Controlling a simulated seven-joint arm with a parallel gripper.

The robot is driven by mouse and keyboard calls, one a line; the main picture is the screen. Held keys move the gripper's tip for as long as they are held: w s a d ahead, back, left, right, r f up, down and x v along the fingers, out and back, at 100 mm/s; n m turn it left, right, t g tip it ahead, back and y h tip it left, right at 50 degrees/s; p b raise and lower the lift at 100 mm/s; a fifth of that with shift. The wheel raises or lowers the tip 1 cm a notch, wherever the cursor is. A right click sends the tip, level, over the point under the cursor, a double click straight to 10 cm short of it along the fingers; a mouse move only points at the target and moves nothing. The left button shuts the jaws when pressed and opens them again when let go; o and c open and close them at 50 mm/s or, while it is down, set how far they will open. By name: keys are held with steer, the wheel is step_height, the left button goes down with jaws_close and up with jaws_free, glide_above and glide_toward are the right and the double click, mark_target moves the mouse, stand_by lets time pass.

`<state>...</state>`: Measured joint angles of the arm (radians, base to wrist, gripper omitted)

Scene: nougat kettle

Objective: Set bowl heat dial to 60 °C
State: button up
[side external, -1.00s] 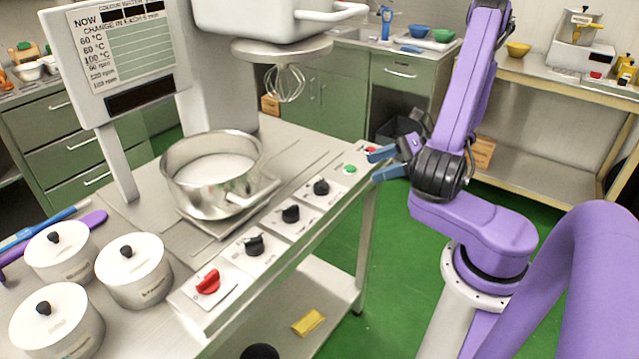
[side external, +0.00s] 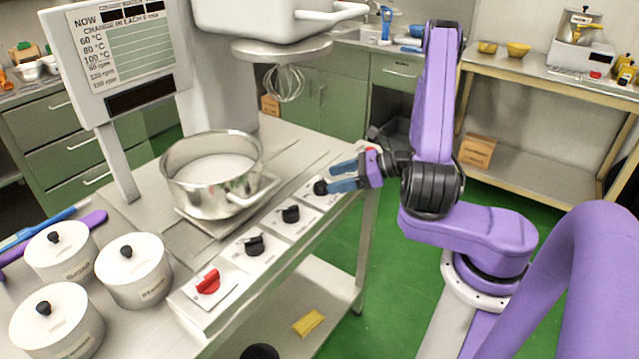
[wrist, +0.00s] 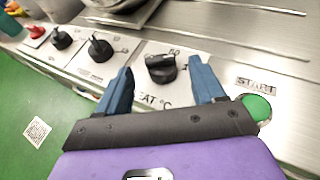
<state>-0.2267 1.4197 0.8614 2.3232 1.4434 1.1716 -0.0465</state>
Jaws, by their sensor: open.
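The bowl heat dial is a black knob (wrist: 160,69) on a white plate, partly labelled "EAT °C", with a number beside it too small to read surely. It also shows in the side view as the rightmost black knob (side external: 320,187) on the front panel. Its exact setting cannot be told. My gripper (side external: 331,178) is open at this knob. In the wrist view its two blue fingers stand on either side of the knob, with gaps between, so it looks ungripped.
Other black knobs (side external: 291,213) (side external: 254,244) and a red knob (side external: 208,281) line the panel to the left. A green START button (wrist: 256,107) lies close right of my gripper. The steel bowl (side external: 210,190) stands behind the panel. A display board (side external: 140,60) stands at left.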

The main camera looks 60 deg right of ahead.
mark_target(323, 182)
steer(key=shift+x, duration=2.75)
steer(key=shift+c, duration=0.4)
steer(key=c, duration=0.9)
